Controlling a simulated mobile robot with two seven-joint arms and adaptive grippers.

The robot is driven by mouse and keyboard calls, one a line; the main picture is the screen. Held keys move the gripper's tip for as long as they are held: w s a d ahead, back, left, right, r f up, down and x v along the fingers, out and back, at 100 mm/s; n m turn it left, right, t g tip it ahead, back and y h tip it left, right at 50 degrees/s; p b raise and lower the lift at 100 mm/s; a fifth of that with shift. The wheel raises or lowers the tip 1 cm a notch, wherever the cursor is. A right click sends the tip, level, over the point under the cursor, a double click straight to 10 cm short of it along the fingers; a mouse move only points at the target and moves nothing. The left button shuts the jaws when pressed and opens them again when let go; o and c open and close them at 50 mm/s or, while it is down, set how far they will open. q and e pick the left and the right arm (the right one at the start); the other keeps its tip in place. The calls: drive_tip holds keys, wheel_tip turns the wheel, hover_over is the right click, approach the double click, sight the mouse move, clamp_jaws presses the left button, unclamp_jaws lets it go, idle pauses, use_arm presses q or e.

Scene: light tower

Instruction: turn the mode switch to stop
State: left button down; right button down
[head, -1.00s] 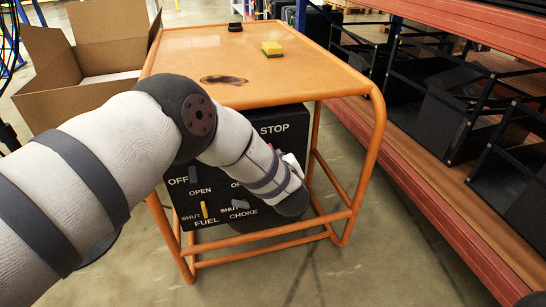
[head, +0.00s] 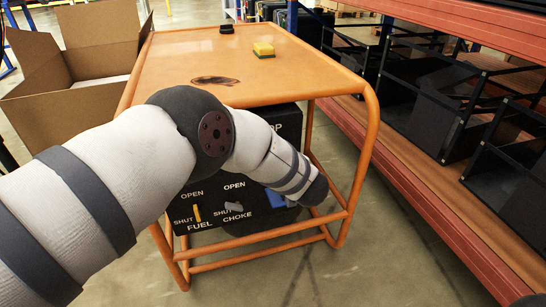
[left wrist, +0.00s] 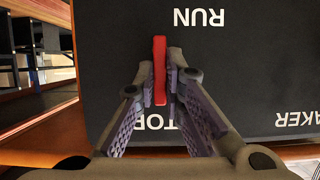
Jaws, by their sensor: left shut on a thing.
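In the left wrist view, my left gripper (left wrist: 162,78) is shut on a narrow red mode switch (left wrist: 159,68), with a finger on either side. The switch stands out from a black panel (left wrist: 240,75). An upside-down RUN label is beyond the switch; another upside-down label, partly hidden by the fingers, shows letters that fit STOP. The switch lies along the line between the two labels; which end is its pointer I cannot tell. In the head view my left arm hides the switch and gripper. My right gripper is not in view.
The panel (head: 188,238) sits under an orange cart top (head: 190,60), inside its tube frame. A yellow fuel lever (head: 197,213) and a grey choke lever (head: 233,206) are below my arm. A yellow sponge (head: 263,50) lies on top. Shelves (head: 455,185) stand at right.

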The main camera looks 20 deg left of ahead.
use_arm(q)
drive_tip(key=c, duration=1.7)
unclamp_jaws()
drive_tip(key=v, duration=1.2)
drive_tip(key=shift+d, duration=0.1)
